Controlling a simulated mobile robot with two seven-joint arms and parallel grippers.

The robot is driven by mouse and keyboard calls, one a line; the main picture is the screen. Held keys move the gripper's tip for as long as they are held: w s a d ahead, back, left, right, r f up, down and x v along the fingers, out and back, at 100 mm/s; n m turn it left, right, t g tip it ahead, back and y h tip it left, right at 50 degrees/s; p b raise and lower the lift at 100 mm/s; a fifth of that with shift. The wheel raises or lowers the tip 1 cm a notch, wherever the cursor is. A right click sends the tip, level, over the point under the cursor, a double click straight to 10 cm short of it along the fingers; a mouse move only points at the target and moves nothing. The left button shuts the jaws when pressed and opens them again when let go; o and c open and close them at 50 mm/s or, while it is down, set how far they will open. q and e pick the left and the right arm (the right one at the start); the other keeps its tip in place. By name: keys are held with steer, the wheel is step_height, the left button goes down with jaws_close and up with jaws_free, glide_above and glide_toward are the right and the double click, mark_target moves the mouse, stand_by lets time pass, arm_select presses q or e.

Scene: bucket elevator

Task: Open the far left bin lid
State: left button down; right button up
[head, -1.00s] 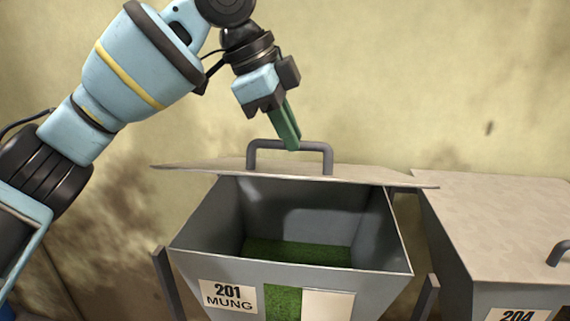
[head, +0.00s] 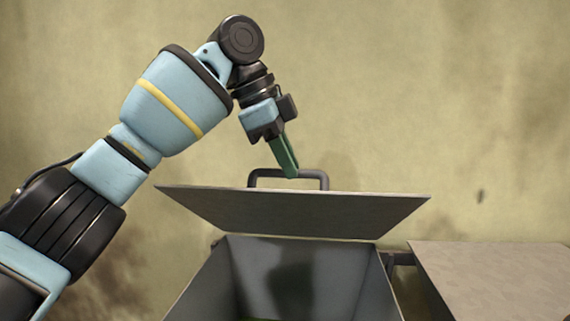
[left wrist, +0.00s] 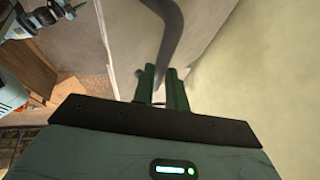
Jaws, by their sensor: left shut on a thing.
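The bin lid (head: 300,213) is a grey-beige panel, raised and tilted at the back of the open grey bin (head: 300,270), with its underside facing me. Its dark bar handle (head: 318,178) stands at the lid's upper edge. My left gripper (head: 290,172) has green fingers and is shut on this handle from above. In the left wrist view, the handle (left wrist: 172,35) runs down to the green fingertips. Only a sliver of green shows at the bin's bottom.
A neighbouring bin with its flat lid (head: 490,275) closed stands at the right. A beige wall (head: 430,100) rises behind the bins. The space above the right bin is clear.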

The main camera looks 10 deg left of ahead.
arm_select(q)
steer(key=shift+w+a+f, duration=0.1)
steer(key=shift+w+f, duration=0.4)
steer(key=shift+f, duration=0.15)
steer(key=c, duration=1.6)
jaws_free()
steer(key=shift+w, duration=0.1)
steer(key=shift+c, duration=0.2)
steer(key=shift+o, duration=1.2)
steer(key=shift+w, duration=0.45)
steer(key=shift+s+r, duration=0.3)
steer(key=shift+s, duration=0.15)
steer(key=shift+v, duration=3.85)
